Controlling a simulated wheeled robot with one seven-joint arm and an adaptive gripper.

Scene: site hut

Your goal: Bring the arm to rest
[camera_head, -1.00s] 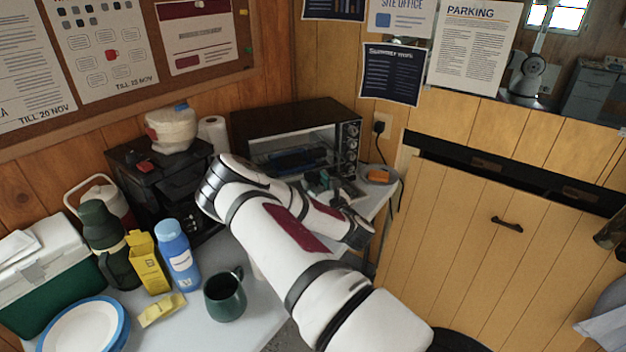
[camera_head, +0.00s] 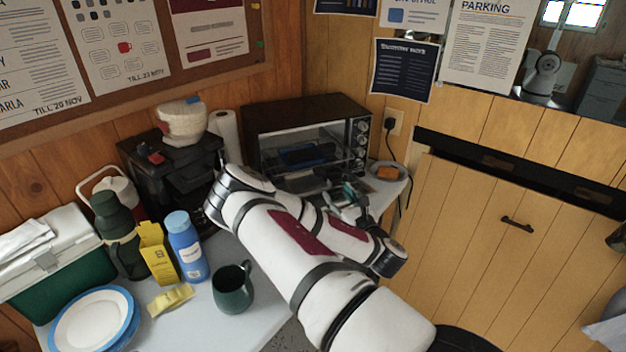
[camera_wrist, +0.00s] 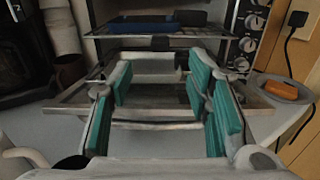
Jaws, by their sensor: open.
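My arm (camera_head: 300,240) reaches across the counter toward the toaster oven (camera_head: 308,112). My gripper (camera_head: 349,193) is in front of the oven and partly hidden by my arm. In the wrist view my gripper (camera_wrist: 165,90) has its teal-padded fingers spread wide, with nothing held between them. The oven door (camera_wrist: 65,104) is folded down, and the fingers show over it. I cannot tell how far above the door they are. Inside the oven, a blue item (camera_wrist: 140,27) and a dark item lie on the rack (camera_wrist: 215,33).
A plate with an orange item (camera_head: 389,173) is right of the oven. A green mug (camera_head: 233,290), blue bottle (camera_head: 187,247), yellow carton (camera_head: 157,252), green flask (camera_head: 118,235) and plates (camera_head: 90,320) stand left of my arm. A black coffee machine (camera_head: 175,175) is left of the oven.

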